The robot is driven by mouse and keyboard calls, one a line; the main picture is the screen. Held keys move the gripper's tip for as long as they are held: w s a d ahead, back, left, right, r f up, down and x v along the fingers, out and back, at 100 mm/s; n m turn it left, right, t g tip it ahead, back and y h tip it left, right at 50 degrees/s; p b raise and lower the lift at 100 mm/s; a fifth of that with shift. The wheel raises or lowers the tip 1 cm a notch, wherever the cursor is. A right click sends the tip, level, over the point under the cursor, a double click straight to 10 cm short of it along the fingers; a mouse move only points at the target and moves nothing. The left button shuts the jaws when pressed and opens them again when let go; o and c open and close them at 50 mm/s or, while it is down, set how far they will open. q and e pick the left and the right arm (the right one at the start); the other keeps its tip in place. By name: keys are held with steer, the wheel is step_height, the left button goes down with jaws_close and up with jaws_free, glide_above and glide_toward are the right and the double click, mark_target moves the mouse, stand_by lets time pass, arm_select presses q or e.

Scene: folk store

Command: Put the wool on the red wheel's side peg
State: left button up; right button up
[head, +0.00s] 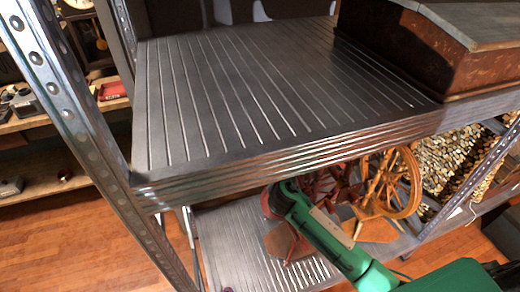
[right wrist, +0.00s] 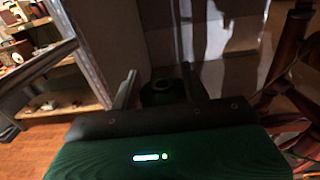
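The red wheel (head: 326,190) stands on the lower metal shelf, partly hidden by the upper shelf and my green right arm. Its red wooden parts also show at the right edge of the right wrist view (right wrist: 290,50). My right gripper (right wrist: 160,78) is under the upper shelf, left of these red parts. The side peg is not clearly visible. My left gripper is out of view.
The ribbed upper shelf (head: 230,100) hangs over the work area. An orange wooden wheel (head: 391,183) stands right of the red one. A metal post (head: 75,110) is at the left. The lower shelf (head: 235,245) has bare room at its left; a small purple thing (head: 228,290) shows at the bottom edge.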

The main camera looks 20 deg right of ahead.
steer(key=s+b, duration=0.3)
steer(key=s, duration=1)
steer(key=shift+s+d, duration=0.3)
steer(key=shift+s, duration=0.1)
